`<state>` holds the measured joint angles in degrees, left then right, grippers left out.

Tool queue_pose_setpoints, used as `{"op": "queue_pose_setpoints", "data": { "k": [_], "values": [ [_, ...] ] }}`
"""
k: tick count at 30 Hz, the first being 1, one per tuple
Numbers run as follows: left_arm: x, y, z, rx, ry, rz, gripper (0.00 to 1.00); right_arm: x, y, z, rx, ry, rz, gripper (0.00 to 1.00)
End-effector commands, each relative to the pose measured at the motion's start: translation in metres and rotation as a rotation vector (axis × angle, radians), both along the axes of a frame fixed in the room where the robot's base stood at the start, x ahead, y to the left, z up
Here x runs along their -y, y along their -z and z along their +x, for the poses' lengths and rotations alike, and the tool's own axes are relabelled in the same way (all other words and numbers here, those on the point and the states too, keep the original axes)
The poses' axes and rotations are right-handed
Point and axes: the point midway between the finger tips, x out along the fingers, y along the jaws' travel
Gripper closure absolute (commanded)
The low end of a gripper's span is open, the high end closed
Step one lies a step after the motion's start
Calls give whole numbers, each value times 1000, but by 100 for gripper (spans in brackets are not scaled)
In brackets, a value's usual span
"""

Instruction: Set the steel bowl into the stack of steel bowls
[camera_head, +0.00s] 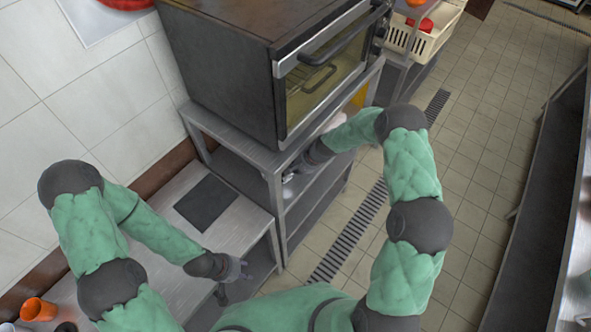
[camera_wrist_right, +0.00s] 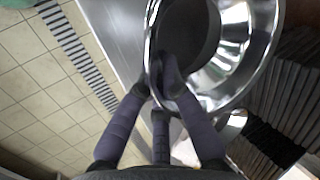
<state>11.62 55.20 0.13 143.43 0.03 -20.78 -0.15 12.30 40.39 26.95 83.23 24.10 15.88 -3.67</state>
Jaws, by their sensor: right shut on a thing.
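In the right wrist view, a shiny steel bowl (camera_wrist_right: 240,50) fills the upper middle, with its opening and dark inner bottom showing. My right gripper (camera_wrist_right: 162,88) is shut on its near left rim, fingers on both sides of the wall. Another shiny steel piece (camera_wrist_right: 232,126) shows just below the bowl; I cannot tell whether it belongs to a stack. In the head view my right gripper (camera_head: 290,180) is at the oven stand's shelf opening, and the bowl is mostly hidden there. My left gripper (camera_head: 238,271) hangs by the counter's edge; its fingers are too small to judge.
An oven (camera_head: 262,75) stands on a steel stand (camera_head: 285,160) with shelves below. A steel counter (camera_head: 170,225) holds a dark flat plate (camera_head: 206,203) and an orange cup (camera_head: 38,309). Dark ribbed material (camera_wrist_right: 285,95) lies right of the bowl.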

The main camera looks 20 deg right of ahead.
Motion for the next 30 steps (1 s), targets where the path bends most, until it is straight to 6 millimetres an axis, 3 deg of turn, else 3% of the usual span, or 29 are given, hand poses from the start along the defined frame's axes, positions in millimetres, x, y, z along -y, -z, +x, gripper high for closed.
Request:
{"op": "queue_pose_setpoints", "data": {
  "k": [7, 9, 10, 21, 29, 30],
  "values": [
    [0, 0, 0, -1, 0, 0, 60, 1, 1, 1, 3, 1, -1, 100],
    [0, 0, 0, -1, 0, 0, 60, 1, 2, 1, 2, 0, 0, 73],
    [0, 0, 0, -1, 0, 0, 60, 1, 2, 1, 2, 0, 0, 70],
    [0, 0, 0, 0, 0, 0, 60, 2, -1, 0, 3, 1, -1, 70],
    [0, -1, 0, 0, 0, 0, 60, 14, -29, -8, 4, 1, -1, 70],
    [0, 3, 0, 0, 0, 0, 60, 23, -25, -14, 2, 5, -1, 70]
  ]
}}
